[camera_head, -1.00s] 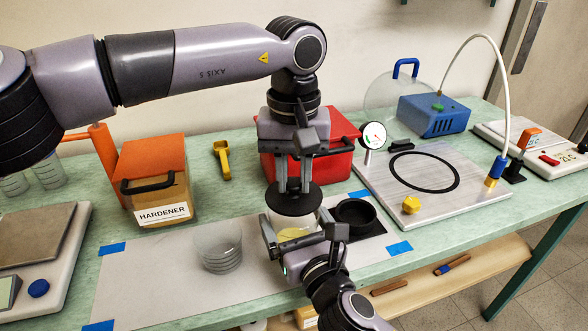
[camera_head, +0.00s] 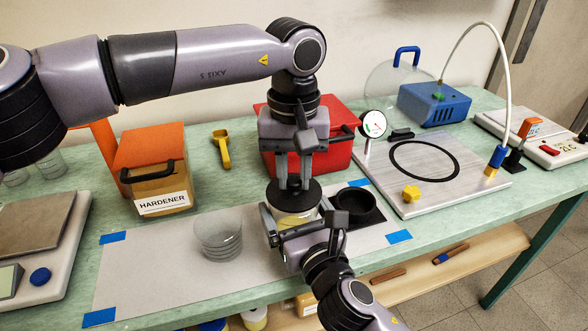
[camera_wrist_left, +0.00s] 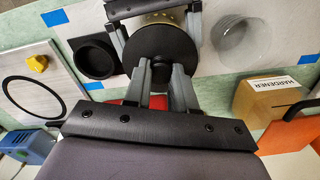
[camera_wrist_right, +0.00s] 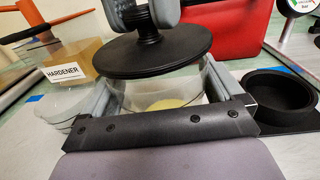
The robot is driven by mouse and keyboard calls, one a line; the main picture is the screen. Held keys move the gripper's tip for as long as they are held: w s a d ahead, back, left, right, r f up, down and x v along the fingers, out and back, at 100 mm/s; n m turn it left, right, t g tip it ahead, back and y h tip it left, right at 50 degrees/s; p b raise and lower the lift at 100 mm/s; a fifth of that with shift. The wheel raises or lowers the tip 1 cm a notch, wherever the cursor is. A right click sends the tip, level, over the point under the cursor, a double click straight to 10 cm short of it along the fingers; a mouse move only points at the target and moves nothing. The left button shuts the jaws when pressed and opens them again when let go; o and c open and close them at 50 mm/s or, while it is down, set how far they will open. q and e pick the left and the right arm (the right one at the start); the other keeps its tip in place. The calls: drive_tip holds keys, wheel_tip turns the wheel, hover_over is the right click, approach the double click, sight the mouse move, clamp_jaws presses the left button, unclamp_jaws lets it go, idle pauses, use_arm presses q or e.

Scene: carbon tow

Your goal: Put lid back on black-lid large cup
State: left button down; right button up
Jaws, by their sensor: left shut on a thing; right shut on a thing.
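The black round lid (camera_head: 294,192) is gripped by its knob in my left gripper (camera_head: 294,181), which points down from above. The lid (camera_wrist_right: 155,50) is over the mouth of the clear large cup (camera_wrist_right: 150,94), which has yellow contents at the bottom. In the right wrist view the lid looks slightly tilted against the cup. I cannot tell whether it touches the rim. The cup (camera_head: 296,218) stands on the grey mat, with the fingers of my right gripper (camera_head: 300,226) shut around its sides. In the left wrist view the lid (camera_wrist_left: 160,50) hides most of the cup.
A black round holder (camera_head: 352,206) is just right of the cup. A clear empty cup (camera_head: 218,238) stands to its left on the grey mat (camera_head: 150,275). Behind are a red box (camera_head: 338,150) and the hardener box (camera_head: 150,160). A metal plate (camera_head: 430,190) lies further right.

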use_arm(q)
drive_tip(key=shift+f, duration=0.6)
drive_tip(key=c, duration=0.8)
unclamp_jaws()
drive_tip(key=shift+c, duration=0.2)
wheel_tip(320, 180, up, 12)
use_arm(e)
drive_tip(key=o, duration=1.1)
drive_tip(key=shift+o, duration=0.2)
drive_tip(key=shift+v, duration=3.6)
